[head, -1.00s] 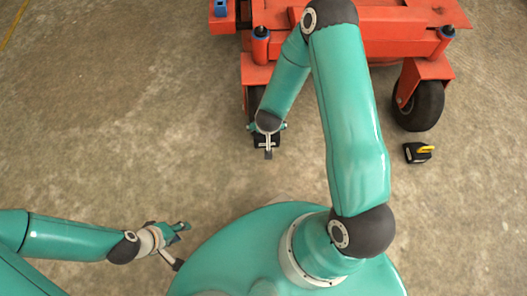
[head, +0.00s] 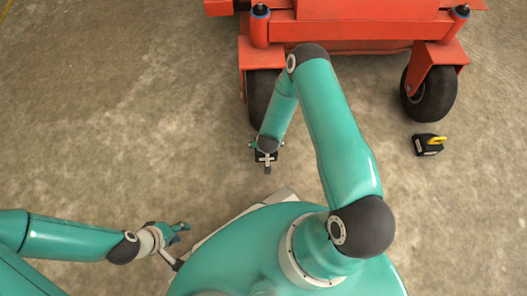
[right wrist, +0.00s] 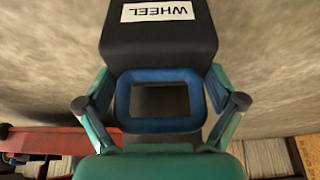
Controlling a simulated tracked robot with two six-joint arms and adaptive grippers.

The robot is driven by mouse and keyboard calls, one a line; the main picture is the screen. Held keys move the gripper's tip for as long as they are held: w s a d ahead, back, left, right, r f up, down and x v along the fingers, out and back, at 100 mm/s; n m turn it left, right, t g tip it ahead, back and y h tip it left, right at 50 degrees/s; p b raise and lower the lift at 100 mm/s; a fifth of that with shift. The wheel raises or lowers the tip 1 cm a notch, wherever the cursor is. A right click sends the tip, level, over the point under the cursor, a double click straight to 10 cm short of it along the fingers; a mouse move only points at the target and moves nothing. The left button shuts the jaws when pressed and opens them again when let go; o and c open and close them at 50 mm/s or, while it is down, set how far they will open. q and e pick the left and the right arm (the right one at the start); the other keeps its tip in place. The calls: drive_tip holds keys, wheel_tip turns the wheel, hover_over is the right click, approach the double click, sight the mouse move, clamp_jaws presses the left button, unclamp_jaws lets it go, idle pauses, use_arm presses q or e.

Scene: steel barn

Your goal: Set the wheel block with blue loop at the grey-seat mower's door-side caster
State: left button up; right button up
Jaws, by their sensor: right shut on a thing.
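The wheel block with blue loop (right wrist: 160,45) is a black block with a white "WHEEL" label. My right gripper (right wrist: 160,102) is shut on its blue loop (right wrist: 160,124) in the right wrist view. In the head view my right gripper (head: 266,152) hangs just in front of the red mower's left caster (head: 262,98), with the block mostly hidden beneath it. I cannot tell whether the block touches floor or tyre. The mower (head: 350,30) shows only its front; its seat is out of view.
A second black block with a yellow loop (head: 429,145) sits on the floor just in front of the mower's right caster (head: 432,95). Concrete floor (head: 110,130) is clear on the left. The floor between the casters is bare apart from my arm.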

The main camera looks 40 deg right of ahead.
drive_tip(key=shift+f+b, duration=0.95)
drive_tip(key=shift+f, duration=1.45)
drive_tip(key=shift+f, duration=0.15)
drive_tip(key=o, duration=1.2)
